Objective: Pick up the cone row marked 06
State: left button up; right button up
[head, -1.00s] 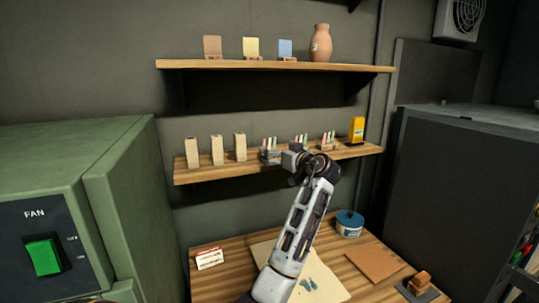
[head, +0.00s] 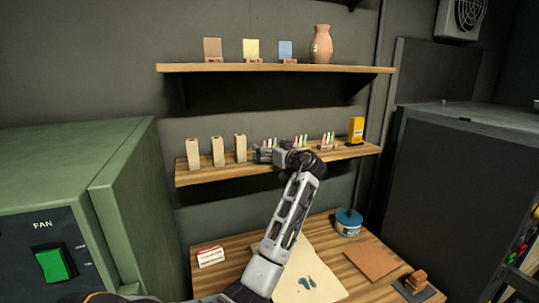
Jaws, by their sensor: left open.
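Three small cone rows stand on the lower wooden shelf (head: 225,174): a left one (head: 270,143), a middle one (head: 301,140) and a right one (head: 328,139). Each has thin upright cones in pale, pink and green tones. Their number marks are too small to read, so I cannot tell which is 06. My left gripper (head: 264,154) is open at the front of the left cone row and hides its lower part. My left wrist partly covers the base of the middle row. I cannot tell whether the fingers touch the left row. My right gripper is not in view.
An upper shelf (head: 270,68) overhangs, with tiles and a vase (head: 321,44). A green cabinet (head: 60,165) stands left.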

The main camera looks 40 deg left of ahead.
pick_arm(q)
jog(key=c, duration=1.2)
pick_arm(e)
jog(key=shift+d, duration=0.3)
pick_arm(q)
jog(key=shift+o, duration=0.2)
jog(key=shift+r, duration=0.15)
notch_tip(320, 180, up, 7)
jog(key=shift+r+b, duration=0.15)
jog(key=shift+b, duration=0.75)
jog(key=shift+r, duration=1.25)
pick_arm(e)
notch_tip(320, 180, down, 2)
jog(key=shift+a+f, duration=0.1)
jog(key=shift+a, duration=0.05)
